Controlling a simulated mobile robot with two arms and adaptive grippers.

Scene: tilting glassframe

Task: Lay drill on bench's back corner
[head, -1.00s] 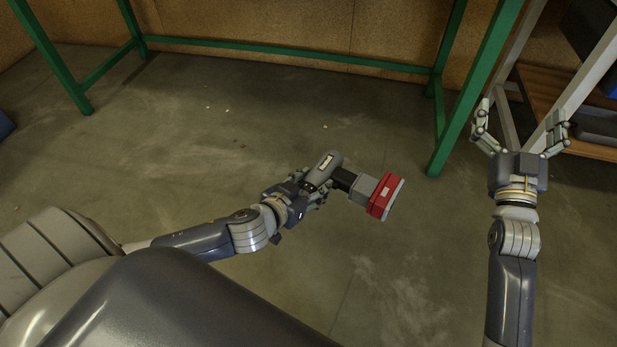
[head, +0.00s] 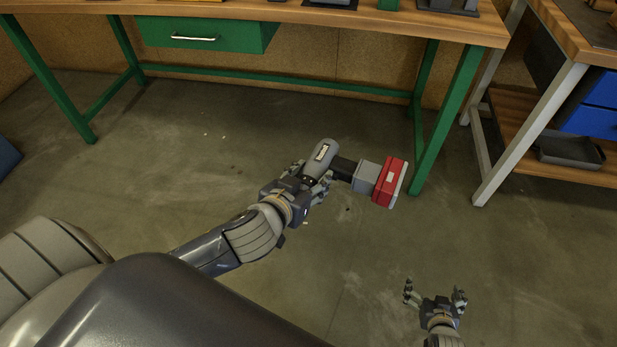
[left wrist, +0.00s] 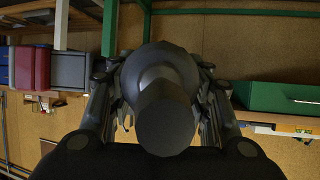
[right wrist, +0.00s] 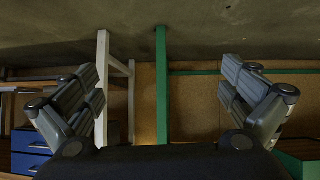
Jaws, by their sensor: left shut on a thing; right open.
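The drill (head: 322,153) has a grey body, a black handle and a red and grey battery base. My left gripper (head: 308,188) is shut on the drill's body and holds it above the floor, with the base pointing right. In the left wrist view the round end of the drill (left wrist: 165,115) fills the space between the fingers. The bench (head: 330,17) has a wooden top and green legs, beyond the drill; only its front part shows, and its back corners are out of view. My right gripper (head: 436,296) is open and empty, low at the right.
A green drawer (head: 200,36) hangs under the bench top. Dark objects (head: 447,6) stand on the bench's right part. A second table with a grey leg (head: 528,133), blue drawers (head: 597,105) and a grey tray (head: 571,150) is at right. The floor between is clear.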

